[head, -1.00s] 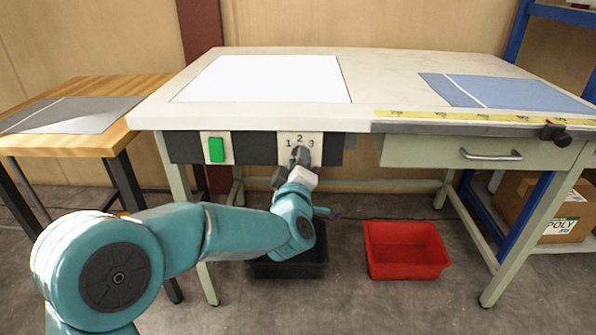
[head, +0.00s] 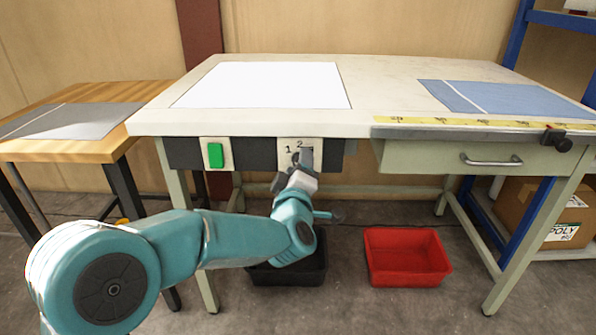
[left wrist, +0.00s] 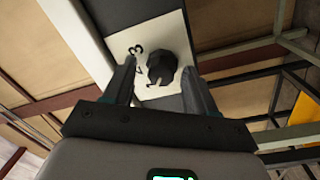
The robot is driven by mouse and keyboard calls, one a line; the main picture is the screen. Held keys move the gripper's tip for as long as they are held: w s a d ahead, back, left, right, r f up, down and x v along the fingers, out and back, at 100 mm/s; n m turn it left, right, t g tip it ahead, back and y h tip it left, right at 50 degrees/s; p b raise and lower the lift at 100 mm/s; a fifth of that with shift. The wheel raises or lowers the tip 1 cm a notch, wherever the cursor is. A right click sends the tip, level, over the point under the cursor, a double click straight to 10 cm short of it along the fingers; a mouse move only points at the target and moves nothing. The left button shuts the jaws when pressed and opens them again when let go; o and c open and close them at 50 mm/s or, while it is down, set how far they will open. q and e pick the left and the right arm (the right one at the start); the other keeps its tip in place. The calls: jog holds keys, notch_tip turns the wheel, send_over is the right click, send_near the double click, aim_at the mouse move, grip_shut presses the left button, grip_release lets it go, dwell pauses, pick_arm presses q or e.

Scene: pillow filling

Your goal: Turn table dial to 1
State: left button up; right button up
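The table dial shows in the left wrist view as a dark faceted knob (left wrist: 161,66) on a white plate with numbers. My left gripper (head: 299,160) is in front of the plate and covers most of the knob. In the left wrist view its two fingers (left wrist: 160,78) stand apart, one on each side of the knob; I cannot tell if they touch it. Which number the knob points to is unclear. My right gripper is not in view.
A green button (head: 215,155) is left of the dial on the same dark strip. A drawer with a handle (head: 491,160) is to the right. A black bin (head: 290,275) and a red bin (head: 406,257) stand on the floor below.

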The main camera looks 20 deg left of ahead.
pick_arm(q)
jog(key=r+p+v, duration=0.1)
jog(key=p+v, duration=0.1)
jog(key=v, duration=1.4)
jog(key=shift+f, duration=0.5)
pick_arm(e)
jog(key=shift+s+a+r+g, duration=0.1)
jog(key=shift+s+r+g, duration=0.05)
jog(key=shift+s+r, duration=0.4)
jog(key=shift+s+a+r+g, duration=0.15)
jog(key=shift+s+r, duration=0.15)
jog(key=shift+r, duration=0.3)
pick_arm(q)
jog(key=shift+s, duration=0.1)
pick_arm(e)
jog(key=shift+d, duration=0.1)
